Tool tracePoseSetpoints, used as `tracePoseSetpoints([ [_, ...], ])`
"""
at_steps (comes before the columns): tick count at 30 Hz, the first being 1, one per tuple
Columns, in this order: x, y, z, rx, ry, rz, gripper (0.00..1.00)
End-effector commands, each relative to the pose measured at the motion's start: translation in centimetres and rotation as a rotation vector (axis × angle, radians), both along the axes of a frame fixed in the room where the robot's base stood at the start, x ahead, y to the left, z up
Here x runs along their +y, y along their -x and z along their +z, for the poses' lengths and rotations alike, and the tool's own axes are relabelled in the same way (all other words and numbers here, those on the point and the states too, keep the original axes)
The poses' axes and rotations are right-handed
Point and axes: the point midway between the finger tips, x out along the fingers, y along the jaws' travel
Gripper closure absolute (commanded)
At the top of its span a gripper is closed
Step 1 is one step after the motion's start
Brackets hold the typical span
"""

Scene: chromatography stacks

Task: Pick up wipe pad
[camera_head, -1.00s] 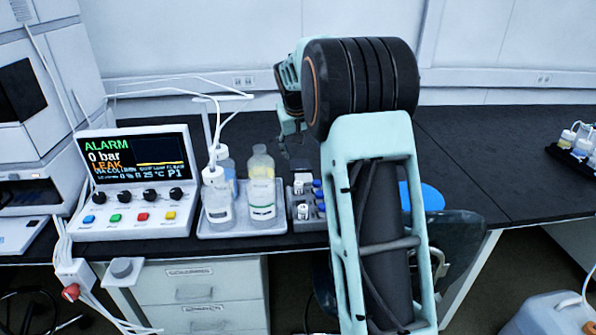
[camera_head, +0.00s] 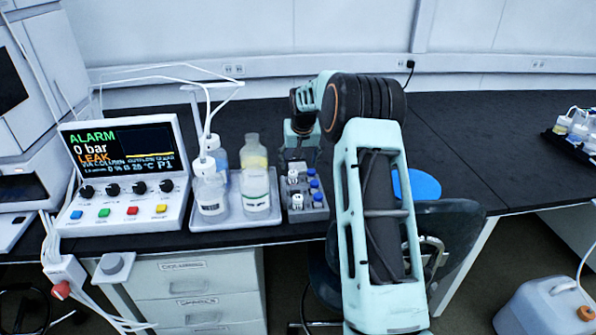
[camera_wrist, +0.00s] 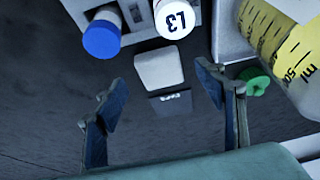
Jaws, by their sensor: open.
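The wipe pad (camera_wrist: 158,68) looks like a small white rounded square lying on the dark bench in the wrist view. A small dark label (camera_wrist: 171,103) lies beside it; its text is too small to read surely. My gripper (camera_wrist: 160,76) is open, with one finger to the left of the pad and one to the right, neither visibly touching it. In the head view my gripper (camera_head: 300,140) hangs over the bench just behind the vial rack (camera_head: 297,214). The pad cannot be made out there.
A vial rack with blue and white caps borders the pad in the wrist view. A graduated bottle (camera_wrist: 285,45) and a green cap (camera_wrist: 256,80) are close to the right finger. A grey tray (camera_head: 208,234) holds bottles left of the rack. The bench to the right is mostly clear.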

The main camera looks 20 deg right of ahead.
Motion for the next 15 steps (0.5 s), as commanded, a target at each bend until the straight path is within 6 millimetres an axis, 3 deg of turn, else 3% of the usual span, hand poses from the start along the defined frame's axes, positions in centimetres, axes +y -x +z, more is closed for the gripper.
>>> tracePoseSetpoints([
  [1, -0.1, -0.2, -1.2, 0.002, 0.000, 0.000, 0.36],
  [6, -0.2, -0.9, -2.5, -0.001, 0.000, 0.000, 0.36],
  [15, -0.2, -1.0, -2.6, -0.001, 0.000, 0.000, 0.40],
])
